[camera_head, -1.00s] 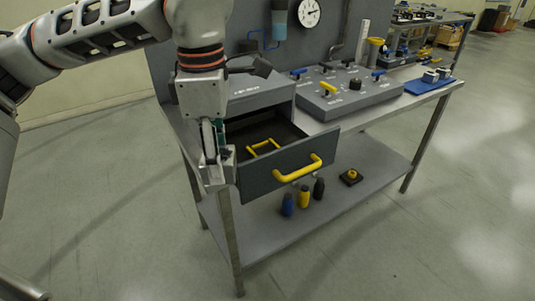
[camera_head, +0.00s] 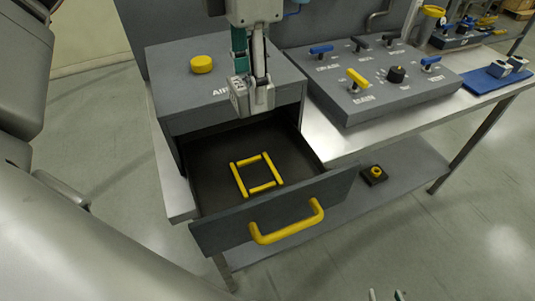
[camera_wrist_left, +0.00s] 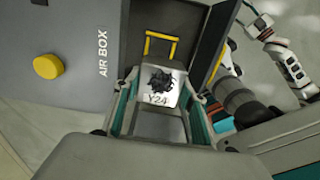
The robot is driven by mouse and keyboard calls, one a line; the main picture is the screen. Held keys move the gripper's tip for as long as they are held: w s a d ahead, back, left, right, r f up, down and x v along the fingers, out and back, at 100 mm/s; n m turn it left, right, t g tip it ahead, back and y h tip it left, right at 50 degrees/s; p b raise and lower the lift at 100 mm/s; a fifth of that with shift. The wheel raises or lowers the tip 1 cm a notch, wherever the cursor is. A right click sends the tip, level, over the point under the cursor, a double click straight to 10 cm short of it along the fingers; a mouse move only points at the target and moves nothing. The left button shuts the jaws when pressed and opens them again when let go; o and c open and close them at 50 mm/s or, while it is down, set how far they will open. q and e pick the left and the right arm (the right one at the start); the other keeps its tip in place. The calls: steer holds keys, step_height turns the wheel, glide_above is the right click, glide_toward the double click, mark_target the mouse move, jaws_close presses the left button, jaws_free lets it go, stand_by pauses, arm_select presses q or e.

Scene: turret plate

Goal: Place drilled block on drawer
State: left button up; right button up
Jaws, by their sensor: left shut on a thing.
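The drilled block (camera_head: 239,96) is a small pale grey block. In the left wrist view its top face (camera_wrist_left: 158,90) shows a dark drilled patch and the mark Y24. My left gripper (camera_head: 252,92) is shut on it and points down, in front of the cabinet face and over the back of the open drawer (camera_head: 212,158). The block appears to be above the drawer floor; the exact height is unclear. A yellow square outline (camera_head: 238,181) lies on the drawer floor, clear of the block. My right gripper (camera_head: 386,296) shows only two separated fingertips at the bottom edge.
The grey cabinet marked AIR (camera_head: 180,118) has a yellow button (camera_head: 201,64) on top. The drawer front has a yellow handle (camera_head: 287,229). A control panel (camera_head: 385,82) with several levers stands to the right. A black-and-yellow piece (camera_head: 374,174) rests on the lower shelf.

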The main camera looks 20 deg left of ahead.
arm_select(q)
steer(key=shift+w+f, duration=0.2)
step_height(320, 180, down, 14)
steer(key=shift+s+b, duration=0.15)
steer(key=shift+b, duration=0.25)
steer(key=shift+f, duration=0.8)
step_height(320, 180, down, 4)
steer(key=shift+r, duration=0.1)
arm_select(e)
steer(key=shift+s+f, duration=0.15)
steer(key=shift+f, duration=0.55)
steer(key=shift+f, duration=0.15)
arm_select(q)
steer(key=o, duration=1.4)
steer(key=shift+f, duration=0.2)
steer(key=shift+o, duration=0.2)
